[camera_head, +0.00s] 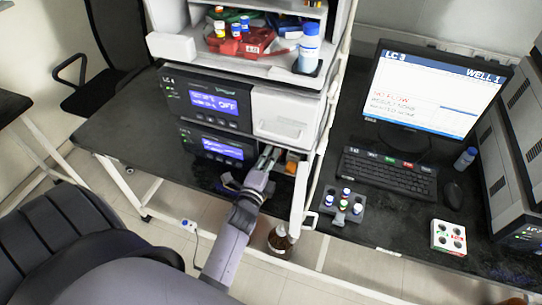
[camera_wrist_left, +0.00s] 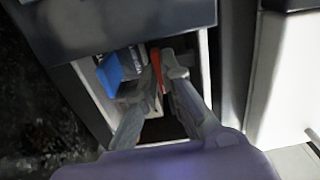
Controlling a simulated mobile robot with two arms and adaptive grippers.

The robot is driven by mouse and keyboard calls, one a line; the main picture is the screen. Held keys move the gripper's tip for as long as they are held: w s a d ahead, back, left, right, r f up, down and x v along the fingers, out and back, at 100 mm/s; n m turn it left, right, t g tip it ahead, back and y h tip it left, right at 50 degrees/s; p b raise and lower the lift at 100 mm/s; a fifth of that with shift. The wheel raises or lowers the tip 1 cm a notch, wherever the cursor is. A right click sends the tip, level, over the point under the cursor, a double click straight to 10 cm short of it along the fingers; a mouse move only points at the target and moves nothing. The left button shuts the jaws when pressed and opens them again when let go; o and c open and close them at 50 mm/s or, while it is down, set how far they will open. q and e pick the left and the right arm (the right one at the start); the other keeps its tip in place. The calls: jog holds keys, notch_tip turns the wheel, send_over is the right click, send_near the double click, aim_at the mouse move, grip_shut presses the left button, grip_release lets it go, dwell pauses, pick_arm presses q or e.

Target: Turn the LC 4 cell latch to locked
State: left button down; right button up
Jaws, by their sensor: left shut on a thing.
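The LC 4 stack (camera_head: 180,115) stands in the middle of the head view, with lit blue displays on dark module fronts. My left gripper (camera_head: 268,156) reaches into the open bay at the lower right of this stack. In the left wrist view my left gripper (camera_wrist_left: 158,76) is shut on a narrow orange-red latch handle (camera_wrist_left: 157,70), which stands roughly upright between the fingertips. A blue part (camera_wrist_left: 110,72) sits left of it inside the bay. The latch's position markings cannot be read. My right gripper is not in view.
The bay's pale side wall (camera_wrist_left: 205,75) is close to the fingers. A brown bottle (camera_head: 280,240) is below the bench front. A vial rack (camera_head: 327,205), keyboard (camera_head: 385,177) and monitor (camera_head: 435,92) are on the right bench. A red tray (camera_head: 215,45) with bottles is on top.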

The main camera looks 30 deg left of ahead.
pick_arm(q)
jog(key=shift+n, duration=0.3)
jog(key=n, duration=0.2)
jog(key=shift+n+p, duration=0.4)
jog(key=n+p, duration=0.1)
jog(key=n, duration=0.4)
jog(key=n+p, duration=0.1)
jog(key=n, duration=0.4)
jog(key=shift+n, duration=0.4)
jog(key=shift+n+p, duration=0.5)
jog(key=shift+n, duration=1.4)
jog(key=c, duration=1.7)
grip_release()
